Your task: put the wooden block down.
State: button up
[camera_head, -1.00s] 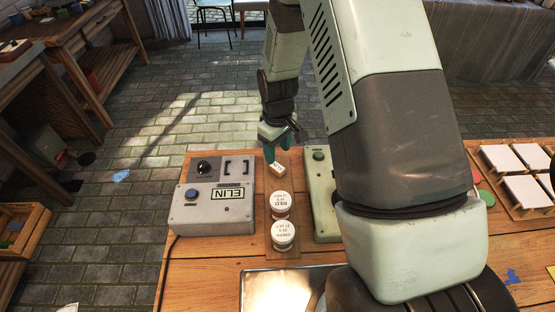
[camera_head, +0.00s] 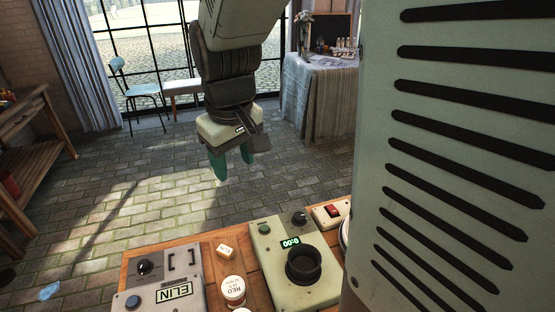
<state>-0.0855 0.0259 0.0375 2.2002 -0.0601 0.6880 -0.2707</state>
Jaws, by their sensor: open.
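The small pale wooden block (camera_head: 226,251) lies on the wooden table, between the grey ELIN box and the green device. A dark mark shows on its face. My gripper (camera_head: 232,163) hangs above and beyond it, pointing down, with its green fingers apart and nothing between them. The gripper and the block are clearly apart.
The grey ELIN box (camera_head: 168,286) is left of the block. The green device (camera_head: 293,262) with a lit display and a black cup-like part is to the right. A white-lidded RED jar (camera_head: 233,290) stands just in front of the block. A small box with a red switch (camera_head: 332,212) sits further right.

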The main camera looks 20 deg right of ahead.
jog(key=s+d+r+m+t, duration=0.1)
jog(key=s+r, duration=0.3)
jog(key=s, duration=0.4)
jog(key=s+d+r+m+t, duration=0.2)
jog(key=s+r, duration=0.3)
jog(key=s, duration=0.4)
jog(key=shift+d+r+m, duration=0.2)
jog(key=shift+r+m, duration=0.05)
jog(key=shift+m, duration=0.55)
